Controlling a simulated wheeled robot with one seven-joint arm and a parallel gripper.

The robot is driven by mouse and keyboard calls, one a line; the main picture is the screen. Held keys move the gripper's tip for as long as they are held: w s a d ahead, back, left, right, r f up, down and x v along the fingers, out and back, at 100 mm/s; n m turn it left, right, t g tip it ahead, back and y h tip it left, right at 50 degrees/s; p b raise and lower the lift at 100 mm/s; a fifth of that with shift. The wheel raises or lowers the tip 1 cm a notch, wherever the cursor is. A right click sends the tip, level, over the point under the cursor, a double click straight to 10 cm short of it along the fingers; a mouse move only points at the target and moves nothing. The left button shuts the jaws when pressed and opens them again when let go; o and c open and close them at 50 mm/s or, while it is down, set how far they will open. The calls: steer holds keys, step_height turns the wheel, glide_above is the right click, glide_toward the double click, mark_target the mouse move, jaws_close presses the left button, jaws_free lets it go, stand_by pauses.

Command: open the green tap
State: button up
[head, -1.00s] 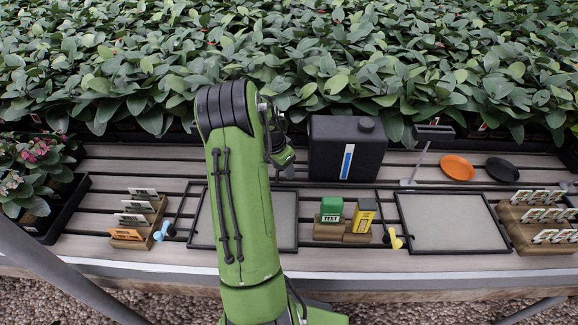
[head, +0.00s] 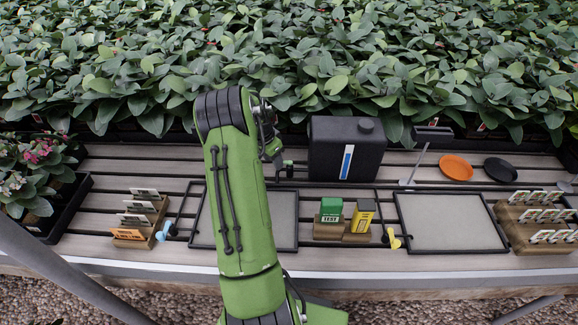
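A black tank (head: 346,148) with a cap and a blue-and-white level strip stands at the back middle of the slatted bench. A small green piece (head: 288,163), which looks like the green tap, shows at the tank's lower left side. It is too small to tell how its handle is turned. My gripper (head: 277,158) is just left of this piece, at the end of my green arm. I cannot tell whether it touches the piece. The fingers are small and dark, partly hidden by my wrist, so their opening is unclear.
A grey framed tray (head: 280,215) lies partly behind my arm; another (head: 450,222) lies at right. Between them stand a green box (head: 331,209) and a yellow box (head: 364,214). An orange dish (head: 456,167) and a black dish (head: 501,169) lie right of the tank. Dense plants fill the back.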

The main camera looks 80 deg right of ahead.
steer(key=shift+s+a, duration=0.15)
steer(key=shift+s, duration=0.15)
steer(key=shift+r, duration=0.15)
steer(key=d+p+v, duration=0.1)
steer(key=p+v, duration=0.3)
steer(key=v, duration=0.2)
steer(key=shift+s+r, duration=0.35)
steer(key=shift+r, duration=0.1)
steer(key=shift+d, duration=0.1)
stand_by(0.6)
